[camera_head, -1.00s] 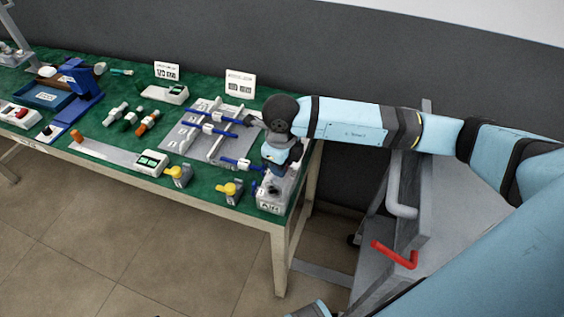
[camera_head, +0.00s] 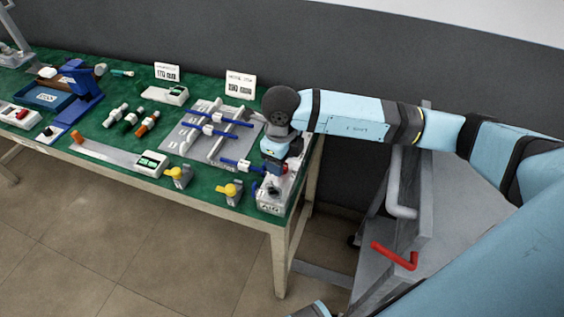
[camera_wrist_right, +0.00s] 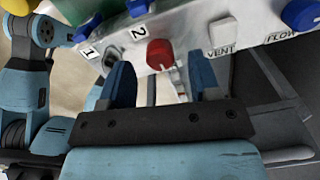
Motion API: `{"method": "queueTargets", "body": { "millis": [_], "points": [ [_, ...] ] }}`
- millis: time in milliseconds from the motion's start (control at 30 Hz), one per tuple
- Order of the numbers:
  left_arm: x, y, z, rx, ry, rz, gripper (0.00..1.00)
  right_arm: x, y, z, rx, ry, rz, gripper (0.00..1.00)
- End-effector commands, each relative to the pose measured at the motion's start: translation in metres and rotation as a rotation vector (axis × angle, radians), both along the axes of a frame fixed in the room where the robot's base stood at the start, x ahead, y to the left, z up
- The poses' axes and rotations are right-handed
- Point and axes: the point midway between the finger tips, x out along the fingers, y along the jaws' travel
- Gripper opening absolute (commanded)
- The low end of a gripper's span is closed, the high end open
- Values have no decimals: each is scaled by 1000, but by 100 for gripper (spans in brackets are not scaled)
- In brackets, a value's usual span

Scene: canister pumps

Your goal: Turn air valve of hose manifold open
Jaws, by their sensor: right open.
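The hose manifold (camera_head: 273,207) is a pale grey box at the right front corner of the green table. In the right wrist view its metal panel (camera_wrist_right: 186,42) fills the top, with labels 1, 2, VENT and FLOW. A red knob (camera_wrist_right: 160,54) sits beside label 2, a white lever or knob (camera_wrist_right: 223,32) above VENT, and a blue knob (camera_wrist_right: 300,14) above FLOW. My right gripper (camera_wrist_right: 162,80) is open and empty, its two dark blue fingers just short of the red knob, one to each side. In the head view its fingertips are mostly hidden.
Yellow-topped valves (camera_head: 230,192) stand left of the manifold. A grey fixture (camera_head: 205,138) with blue rods lies behind it. A grey cart (camera_head: 455,215) with a red handle (camera_head: 395,256) stands right of the table. Floor in front is clear.

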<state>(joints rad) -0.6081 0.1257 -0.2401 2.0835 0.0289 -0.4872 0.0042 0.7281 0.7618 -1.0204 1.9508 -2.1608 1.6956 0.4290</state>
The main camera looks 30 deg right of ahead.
Motion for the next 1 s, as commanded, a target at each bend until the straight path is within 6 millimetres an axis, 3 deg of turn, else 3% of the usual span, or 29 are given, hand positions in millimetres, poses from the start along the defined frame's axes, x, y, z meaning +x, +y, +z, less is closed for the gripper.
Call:
{"method": "queueTargets", "body": {
  "millis": [300,500,700,1000],
  "points": [
    [0,-2,2,-8,5,6,43,0,1,75,0,-4,-1,57],
    [0,-2,2,-8,6,7,43,-1,2,106,0,-2,-1,57],
    [0,0,2,-6,6,6,43,-1,2,117,0,-1,-2,57],
    [0,2,1,4,6,-1,43,-1,2,117,0,0,-1,57]
  ]
}}
